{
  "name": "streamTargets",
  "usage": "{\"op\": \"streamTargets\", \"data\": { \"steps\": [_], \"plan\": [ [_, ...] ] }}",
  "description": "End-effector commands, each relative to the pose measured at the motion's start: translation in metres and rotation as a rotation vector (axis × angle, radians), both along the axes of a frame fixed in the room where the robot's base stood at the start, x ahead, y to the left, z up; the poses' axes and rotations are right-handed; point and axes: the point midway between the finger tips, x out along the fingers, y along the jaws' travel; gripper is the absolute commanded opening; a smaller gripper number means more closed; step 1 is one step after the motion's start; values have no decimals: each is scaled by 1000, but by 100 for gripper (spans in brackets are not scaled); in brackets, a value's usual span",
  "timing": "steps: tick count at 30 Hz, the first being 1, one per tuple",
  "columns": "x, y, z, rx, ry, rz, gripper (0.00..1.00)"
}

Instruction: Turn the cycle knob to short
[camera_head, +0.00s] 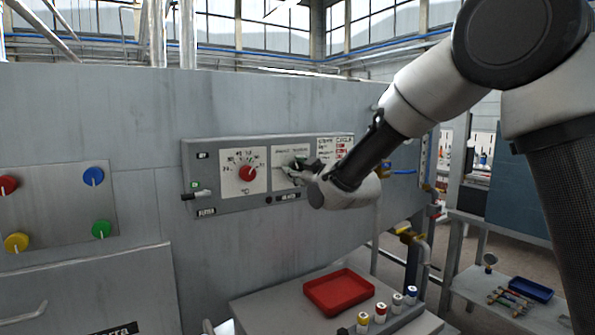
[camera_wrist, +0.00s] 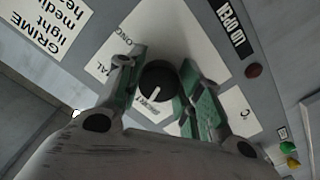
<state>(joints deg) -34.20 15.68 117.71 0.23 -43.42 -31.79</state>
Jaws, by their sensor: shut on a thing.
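The cycle knob (camera_wrist: 161,77) is round and black with a white pointer line, on a white label plate in the wrist view. My gripper (camera_wrist: 157,85) has its green-padded fingers on both sides of the knob and is shut on it. The pointer line faces down and a little left in the wrist view, toward a small printed word that I cannot read fully. Other words, partly cut or covered, read "ONG" and "AL". In the head view my gripper (camera_head: 295,172) reaches the control panel (camera_head: 228,205) and mostly hides the knob.
A red dial (camera_head: 247,173) sits left of my gripper on the same panel. A grime chart (camera_wrist: 45,25) shows at the wrist view's upper left. Below stand a red tray (camera_head: 339,309) and several small capped cylinders (camera_head: 380,313). Coloured knobs are on a plate (camera_head: 50,212) at left.

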Motion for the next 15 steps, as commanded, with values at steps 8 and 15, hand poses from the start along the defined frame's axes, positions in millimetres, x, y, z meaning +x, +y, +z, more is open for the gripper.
{"op": "streamTargets", "data": {
  "steps": [8, 15],
  "plan": [
    [0, 0, -1, -116, -75, 0, 12],
    [0, 0, -1, -158, -104, 0, 12]
  ]
}}
